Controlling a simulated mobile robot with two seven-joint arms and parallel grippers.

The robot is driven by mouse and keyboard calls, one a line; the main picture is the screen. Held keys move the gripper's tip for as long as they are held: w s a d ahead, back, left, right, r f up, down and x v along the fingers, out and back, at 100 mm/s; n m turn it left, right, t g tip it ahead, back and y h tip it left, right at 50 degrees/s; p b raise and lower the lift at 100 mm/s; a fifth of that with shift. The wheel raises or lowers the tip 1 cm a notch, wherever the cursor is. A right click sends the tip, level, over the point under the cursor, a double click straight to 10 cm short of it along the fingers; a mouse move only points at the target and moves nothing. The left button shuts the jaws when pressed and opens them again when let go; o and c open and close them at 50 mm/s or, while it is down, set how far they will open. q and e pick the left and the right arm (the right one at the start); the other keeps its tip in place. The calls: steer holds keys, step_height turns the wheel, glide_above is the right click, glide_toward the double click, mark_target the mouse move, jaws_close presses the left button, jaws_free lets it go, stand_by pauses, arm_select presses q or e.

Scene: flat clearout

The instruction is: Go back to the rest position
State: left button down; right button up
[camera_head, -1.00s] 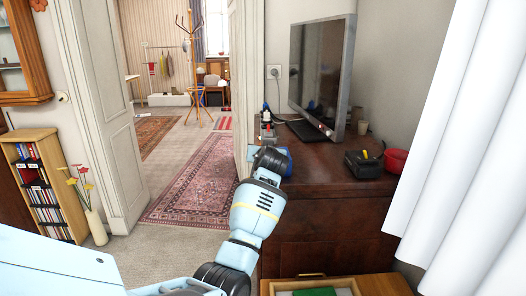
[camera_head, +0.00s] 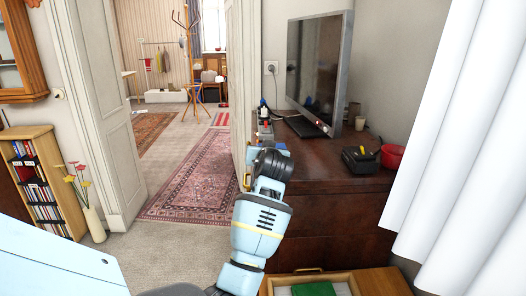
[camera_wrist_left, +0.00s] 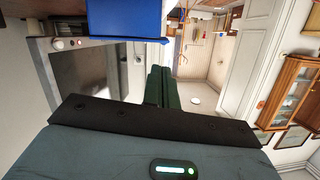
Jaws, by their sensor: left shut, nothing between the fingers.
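My left arm, light blue with black joints, rises from the bottom middle of the head view. Its wrist end is in front of the dresser's left edge; the fingers are hidden there behind my own wrist. In the left wrist view, the two dark green fingers of my left gripper (camera_wrist_left: 162,88) are together with nothing between them. My right gripper is in neither view.
A dark wooden dresser (camera_head: 335,215) carries a television (camera_head: 318,70), a black device (camera_head: 360,159) and a red bowl (camera_head: 392,156). Below, an open drawer (camera_head: 345,280) holds something green. White curtains hang at the right. A doorway with a patterned rug (camera_head: 195,180) opens at the left.

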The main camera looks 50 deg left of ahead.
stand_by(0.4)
